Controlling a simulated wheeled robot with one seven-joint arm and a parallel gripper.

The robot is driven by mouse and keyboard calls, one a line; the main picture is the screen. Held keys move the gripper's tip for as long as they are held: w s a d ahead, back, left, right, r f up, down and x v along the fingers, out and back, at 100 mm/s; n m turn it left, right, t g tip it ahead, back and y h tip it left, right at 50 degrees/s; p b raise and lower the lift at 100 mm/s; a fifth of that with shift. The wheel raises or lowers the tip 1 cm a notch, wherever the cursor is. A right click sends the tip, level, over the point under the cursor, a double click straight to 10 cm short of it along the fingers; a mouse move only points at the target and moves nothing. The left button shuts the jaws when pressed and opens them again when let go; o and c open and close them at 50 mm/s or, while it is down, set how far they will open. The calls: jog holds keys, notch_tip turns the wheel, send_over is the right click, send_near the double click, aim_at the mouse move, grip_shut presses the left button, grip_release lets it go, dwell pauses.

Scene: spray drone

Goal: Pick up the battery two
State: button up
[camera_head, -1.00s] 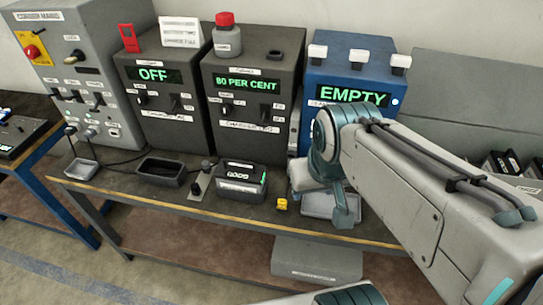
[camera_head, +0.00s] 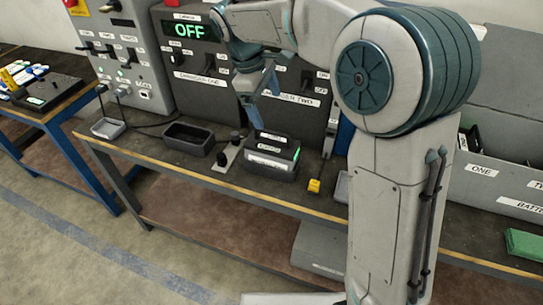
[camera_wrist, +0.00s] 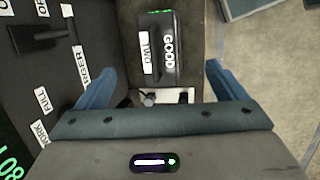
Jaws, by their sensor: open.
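Battery two (camera_wrist: 160,50) lies in the wrist view with a "TWO" label, a "GOOD" label and a green light at its far end. In the head view it is the dark block (camera_head: 275,147) sitting in a grey holder (camera_head: 270,168) on the bench, in front of the charger two cabinet. My gripper (camera_head: 262,100) is above it, pointing down with open, empty fingers. In the wrist view my gripper (camera_wrist: 160,72) has its blue fingers spread on either side of the battery's near end, apparently still above it.
An empty dark tray (camera_head: 189,139) and a small switch plate (camera_head: 228,153) lie left of the holder. The charger one cabinet (camera_head: 190,70) stands close behind. Grey battery bins (camera_head: 495,180) are at the right.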

aim_at(271, 133)
jog(key=shift+n, duration=0.4)
jog(key=x, duration=0.3)
jog(key=a+x, duration=0.1)
jog(key=x, duration=0.2)
jog(key=w+x, duration=0.1)
jog(key=x, duration=0.2)
jog(key=shift+w+a+f+b, duration=0.1)
jog(key=shift+a+f+b, duration=0.2)
jog(key=shift+a+f, duration=0.1)
jog(key=shift+w+x, duration=0.2)
jog(key=shift+x, duration=2.45)
jog(key=c, duration=1.8)
jog(key=shift+w+a+r, duration=0.1)
jog(key=shift+r, duration=0.05)
grip_shut()
jog(key=shift+r, duration=0.1)
